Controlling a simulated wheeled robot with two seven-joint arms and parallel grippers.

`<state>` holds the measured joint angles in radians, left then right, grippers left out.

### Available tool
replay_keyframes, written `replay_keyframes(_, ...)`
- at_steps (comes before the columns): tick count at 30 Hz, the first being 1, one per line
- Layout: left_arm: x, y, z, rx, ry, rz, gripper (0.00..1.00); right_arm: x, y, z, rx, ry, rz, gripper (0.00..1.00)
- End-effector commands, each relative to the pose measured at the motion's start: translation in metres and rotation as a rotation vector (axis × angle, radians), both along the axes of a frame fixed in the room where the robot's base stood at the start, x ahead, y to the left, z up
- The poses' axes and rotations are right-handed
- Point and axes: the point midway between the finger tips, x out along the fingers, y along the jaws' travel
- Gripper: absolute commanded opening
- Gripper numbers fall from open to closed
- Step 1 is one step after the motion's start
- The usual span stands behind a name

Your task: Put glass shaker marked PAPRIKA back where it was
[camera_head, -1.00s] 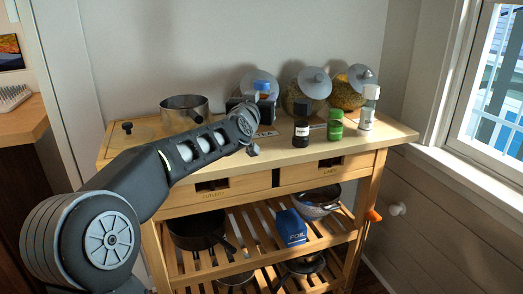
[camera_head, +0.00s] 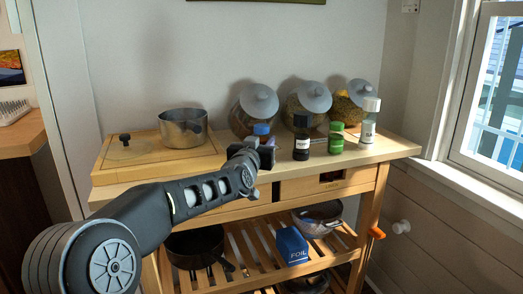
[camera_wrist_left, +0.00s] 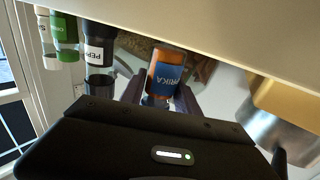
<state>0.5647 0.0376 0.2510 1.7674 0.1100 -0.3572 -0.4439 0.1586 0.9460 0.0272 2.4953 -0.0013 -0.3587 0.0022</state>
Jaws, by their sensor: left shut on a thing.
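The glass shaker marked PAPRIKA (camera_wrist_left: 168,72) has orange contents and a blue label, of which "PRIKA" is readable in the left wrist view. My left gripper (camera_head: 261,153) is shut on it, with a finger (camera_wrist_left: 187,104) on either side. In the head view the blue cap (camera_head: 262,129) shows above the gripper, and most of the glass is hidden. The shaker is near the counter's front, left of the black pepper shaker (camera_head: 302,138). I cannot tell whether its base touches the wooden counter (camera_head: 220,177). My right gripper is not in view.
A green-labelled shaker (camera_head: 336,139) and a white-capped one (camera_head: 369,121) stand right of the pepper. Several lidded glass jars (camera_head: 314,97) stand behind. A metal pot (camera_head: 183,127) sits on a wooden board at left. Shelves below hold a blue foil box (camera_head: 291,246).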

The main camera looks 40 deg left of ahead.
Motion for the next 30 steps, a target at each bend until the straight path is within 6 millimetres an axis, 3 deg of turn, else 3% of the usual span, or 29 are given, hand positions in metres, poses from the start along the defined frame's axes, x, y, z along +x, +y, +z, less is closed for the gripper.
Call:
replay_keyframes(2, -0.0003, 0.0005, -0.0096, 0.000, -0.001, 0.001, 0.00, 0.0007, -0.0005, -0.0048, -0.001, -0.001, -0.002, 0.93)
replay_keyframes(14, -0.0003, 0.0000, -0.0133, 0.001, -0.003, 0.000, 0.00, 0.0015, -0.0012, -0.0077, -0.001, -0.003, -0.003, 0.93)
replay_keyframes(15, -0.0003, 0.0001, -0.0120, 0.001, -0.002, 0.000, 0.41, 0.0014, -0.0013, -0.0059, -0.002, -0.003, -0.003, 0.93)
replay_keyframes(22, -0.0003, 0.0002, -0.0120, 0.000, -0.001, 0.000, 0.60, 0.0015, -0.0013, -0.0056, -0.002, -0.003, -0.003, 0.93)
replay_keyframes(30, -0.0003, 0.0002, -0.0108, 0.000, -0.001, 0.000, 0.60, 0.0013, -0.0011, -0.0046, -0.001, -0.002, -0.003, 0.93)
